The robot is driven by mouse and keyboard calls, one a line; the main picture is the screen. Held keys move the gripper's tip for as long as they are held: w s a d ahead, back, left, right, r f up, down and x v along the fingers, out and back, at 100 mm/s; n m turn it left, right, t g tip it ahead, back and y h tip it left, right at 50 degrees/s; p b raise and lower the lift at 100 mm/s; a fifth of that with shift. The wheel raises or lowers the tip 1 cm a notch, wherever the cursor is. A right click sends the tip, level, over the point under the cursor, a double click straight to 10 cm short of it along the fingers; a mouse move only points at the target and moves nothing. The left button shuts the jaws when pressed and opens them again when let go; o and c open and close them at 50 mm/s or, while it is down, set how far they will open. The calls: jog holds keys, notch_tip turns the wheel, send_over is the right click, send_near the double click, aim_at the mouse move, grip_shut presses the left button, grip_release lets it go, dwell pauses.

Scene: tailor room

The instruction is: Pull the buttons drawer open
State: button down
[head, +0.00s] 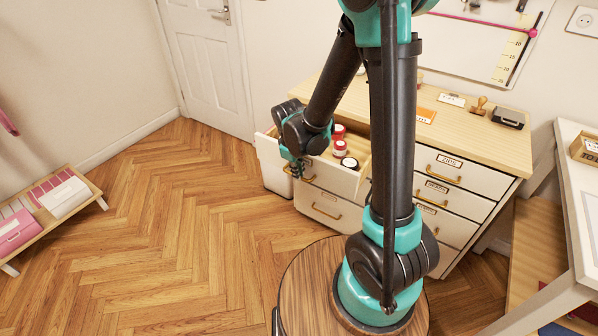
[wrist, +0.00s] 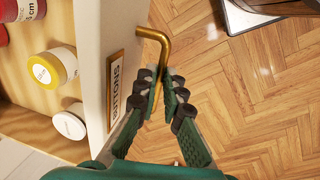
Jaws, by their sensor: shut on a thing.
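The buttons drawer (head: 338,181) stands pulled out of the left side of the wooden-topped cabinet. Its inside shows, with red and white lidded jars (head: 340,147) in it. In the wrist view its white front (wrist: 89,45) carries a label (wrist: 116,85) reading BUTTONS and a brass bar handle (wrist: 163,38). My gripper (head: 296,170) is at the drawer's front. In the wrist view my gripper (wrist: 163,84) is shut on the handle, with the bar between its fingertips. The far end of the handle is hidden behind the fingers.
Below is a closed drawer (head: 327,213), and a right-hand column holds closed drawers, one labelled ZIPS (head: 445,170). A white bin (head: 272,168) stands close left of the open drawer. A low shelf (head: 50,235) is far left. The floor (head: 170,220) between is clear.

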jog(key=c, duration=1.6)
grip_release()
jog(key=shift+r, duration=0.1)
jog(key=r, duration=0.4)
jog(key=s+a+r, duration=0.1)
jog(key=r, duration=0.6)
jog(key=shift+s+a+r, duration=0.15)
jog(key=shift+s+r, duration=0.15)
jog(key=shift+s, duration=0.05)
jog(key=s+d+f+m, duration=0.2)
jog(key=s+d+m, duration=0.1)
jog(key=d, duration=0.2)
jog(key=s+d+f+m+t+y, duration=0.1)
jog(key=s+d+f+m, duration=0.1)
jog(key=s+d+m, duration=0.2)
jog(key=s+d+f+m+t, duration=0.1)
jog(key=s+d+f+m, duration=0.1)
jog(key=d, duration=0.5)
jog(key=shift+s+d+m, duration=0.15)
jog(key=shift+s+m, duration=0.65)
jog(key=shift+s, duration=0.4)
